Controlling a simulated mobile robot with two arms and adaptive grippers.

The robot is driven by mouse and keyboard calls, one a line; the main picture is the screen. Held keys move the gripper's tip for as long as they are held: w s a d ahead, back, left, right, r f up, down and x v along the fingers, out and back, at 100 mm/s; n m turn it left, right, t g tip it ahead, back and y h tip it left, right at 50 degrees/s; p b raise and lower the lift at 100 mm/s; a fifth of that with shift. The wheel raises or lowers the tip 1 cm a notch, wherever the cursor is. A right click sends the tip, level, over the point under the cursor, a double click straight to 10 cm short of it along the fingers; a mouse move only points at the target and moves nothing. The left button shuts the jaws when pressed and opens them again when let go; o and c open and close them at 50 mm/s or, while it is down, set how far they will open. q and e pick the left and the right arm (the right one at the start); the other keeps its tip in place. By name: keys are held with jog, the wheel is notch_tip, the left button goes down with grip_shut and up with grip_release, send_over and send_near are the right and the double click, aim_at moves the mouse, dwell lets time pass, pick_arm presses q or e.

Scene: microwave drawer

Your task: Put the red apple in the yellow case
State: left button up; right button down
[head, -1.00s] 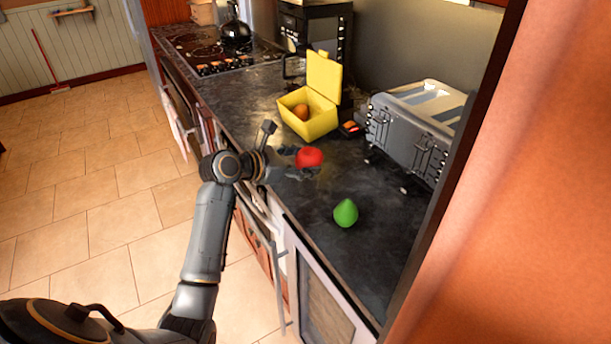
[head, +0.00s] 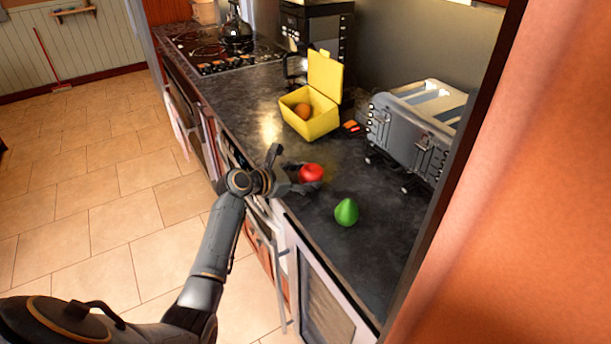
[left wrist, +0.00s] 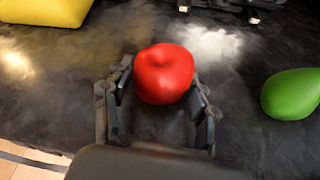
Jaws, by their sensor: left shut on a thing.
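The red apple (head: 311,173) is between the fingers of my left gripper (head: 308,182), over the dark counter. In the left wrist view the red apple (left wrist: 164,74) sits at the fingertips, and my left gripper (left wrist: 158,98) is shut on it. I cannot tell whether the apple touches the counter. The open yellow case (head: 316,124) stands farther back with its lid raised, and an orange-brown round thing (head: 302,112) lies inside. A corner of the yellow case (left wrist: 45,10) shows at the wrist view's top left. My right gripper is not in view.
A green pear-shaped thing (head: 346,212) stands right of the apple, nearer the front. A large silver toaster (head: 415,125) is on the right. A small dark item with red (head: 351,128) lies beside the case. The counter between apple and case looks clear.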

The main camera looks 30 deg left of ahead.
pick_arm(q)
jog(key=o, duration=1.3)
jog(key=shift+f, duration=0.1)
jog(key=shift+c, duration=0.2)
jog(key=shift+s, duration=0.1)
jog(key=v, duration=1.2)
